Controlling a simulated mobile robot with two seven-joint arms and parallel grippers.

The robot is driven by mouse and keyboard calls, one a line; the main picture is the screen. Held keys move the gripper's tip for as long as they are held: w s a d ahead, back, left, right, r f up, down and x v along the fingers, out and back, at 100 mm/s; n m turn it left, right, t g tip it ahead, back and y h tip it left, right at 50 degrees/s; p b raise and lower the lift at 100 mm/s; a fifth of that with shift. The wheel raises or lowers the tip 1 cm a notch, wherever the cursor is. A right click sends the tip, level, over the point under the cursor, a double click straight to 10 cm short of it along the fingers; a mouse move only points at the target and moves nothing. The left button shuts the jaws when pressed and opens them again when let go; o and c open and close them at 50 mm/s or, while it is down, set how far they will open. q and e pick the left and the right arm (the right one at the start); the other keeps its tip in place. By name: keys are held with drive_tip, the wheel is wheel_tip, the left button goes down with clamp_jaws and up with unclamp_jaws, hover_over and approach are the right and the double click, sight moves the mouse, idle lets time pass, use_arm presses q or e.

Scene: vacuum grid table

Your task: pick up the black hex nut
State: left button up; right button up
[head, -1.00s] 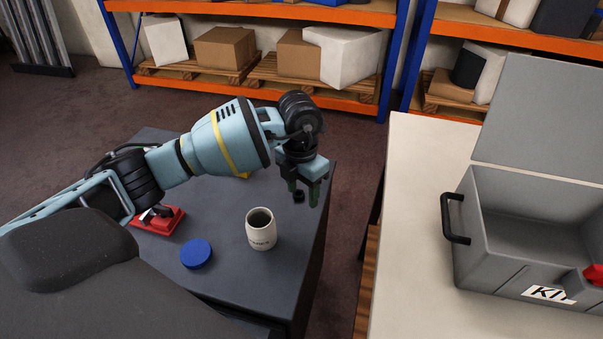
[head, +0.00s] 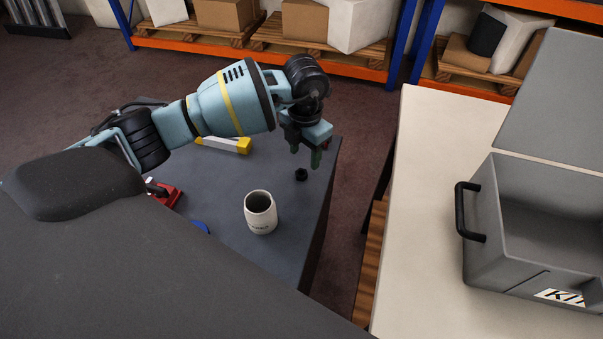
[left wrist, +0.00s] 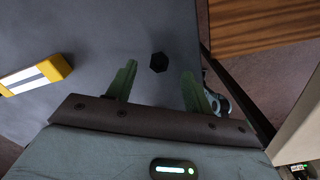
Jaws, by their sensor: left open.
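The black hex nut (head: 301,174) lies on the dark grey table (head: 225,190) near its right edge. In the left wrist view the nut (left wrist: 158,62) shows ahead of and between the two green fingertips, nearer the left one. My left gripper (head: 306,158) is open and empty, just beyond and above the nut in the head view. Its spread fingers show in the left wrist view (left wrist: 155,74). Nothing hides the nut. My right gripper is not seen.
A white cup (head: 260,212) stands on the table in front of the nut. A grey open case (head: 520,235) stands on the pale table (head: 410,200).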

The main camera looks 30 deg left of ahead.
sight(304, 171)
use_arm(q)
drive_tip(key=shift+s+f, duration=0.2)
drive_tip(key=shift+f, duration=2.4)
drive_tip(key=shift+c, duration=0.3)
drive_tip(key=c, duration=1)
drive_tip(key=shift+r, duration=0.15)
drive_tip(key=shift+r, duration=0.55)
wheel_tip(304, 171, up, 2)
drive_tip(key=shift+r, duration=0.25)
drive_tip(key=s+d, duration=0.3)
drive_tip(key=s, duration=0.1)
drive_tip(key=s+d, duration=0.3)
drive_tip(key=s, duration=0.1)
drive_tip(key=s+d+r, duration=0.1)
drive_tip(key=s+d, duration=0.2)
drive_tip(key=s, duration=0.2)
drive_tip(key=shift+d+r, duration=0.1)
drive_tip(key=shift+d, duration=0.15)
